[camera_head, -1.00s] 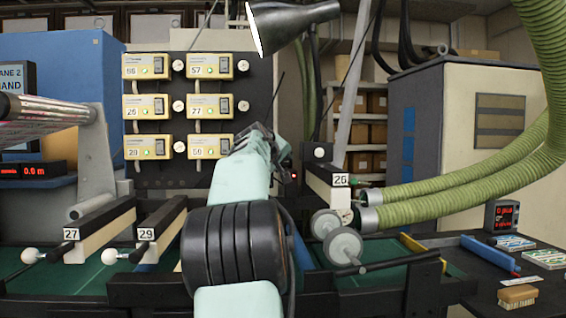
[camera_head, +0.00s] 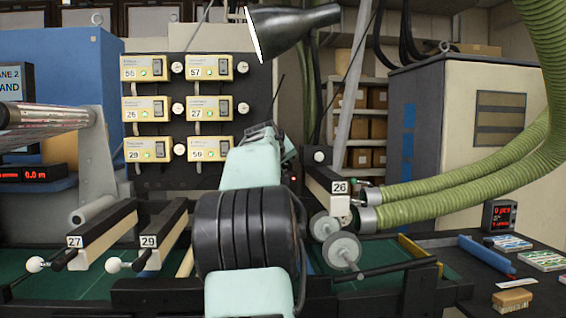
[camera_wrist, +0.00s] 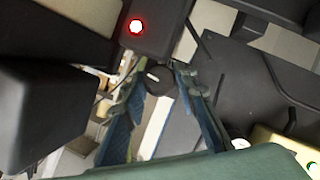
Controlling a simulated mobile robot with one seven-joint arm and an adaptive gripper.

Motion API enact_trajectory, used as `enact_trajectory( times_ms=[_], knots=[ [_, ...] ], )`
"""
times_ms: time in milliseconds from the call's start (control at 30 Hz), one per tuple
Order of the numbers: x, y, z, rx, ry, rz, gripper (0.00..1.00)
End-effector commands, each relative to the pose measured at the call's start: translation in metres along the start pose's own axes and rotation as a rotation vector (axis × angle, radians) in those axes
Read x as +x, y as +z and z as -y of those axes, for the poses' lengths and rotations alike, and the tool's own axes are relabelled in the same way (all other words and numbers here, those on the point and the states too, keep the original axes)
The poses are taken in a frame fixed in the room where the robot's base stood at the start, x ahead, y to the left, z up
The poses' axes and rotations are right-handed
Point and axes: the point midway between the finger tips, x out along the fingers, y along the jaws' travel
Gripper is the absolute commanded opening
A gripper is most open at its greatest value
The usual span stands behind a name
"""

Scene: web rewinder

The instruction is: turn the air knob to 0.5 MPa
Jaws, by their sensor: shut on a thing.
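A small dark round knob (camera_wrist: 161,80) with a short white mark shows in the wrist view, below a dark box with a lit red lamp (camera_wrist: 136,27). I take it to be the air knob. The two fingers of my gripper (camera_wrist: 158,85) are shut on it, one at each side. I cannot read any pressure scale or value. In the head view my own arm hides the knob and most of my gripper, near the right edge of the black panel.
The black panel (camera_head: 155,178) carries several numbered yellow units with white dials. A lamp head (camera_head: 295,28) hangs above. Levers 27 (camera_head: 100,236) and 29 (camera_head: 165,232) are at left.

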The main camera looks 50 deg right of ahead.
Motion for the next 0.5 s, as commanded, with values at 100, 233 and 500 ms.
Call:
enact_trajectory(
  times_ms=[100, 233, 500],
  knots=[
    [0.0002, 0.0004, 0.0001, 0.0, 0.0, 0.001, 0.32],
    [0.0001, 0.0003, 0.0001, -0.001, 0.0, 0.0, 0.44],
    [-0.0007, -0.0001, 0.0001, -0.001, 0.001, 0.0, 0.44]
  ],
)
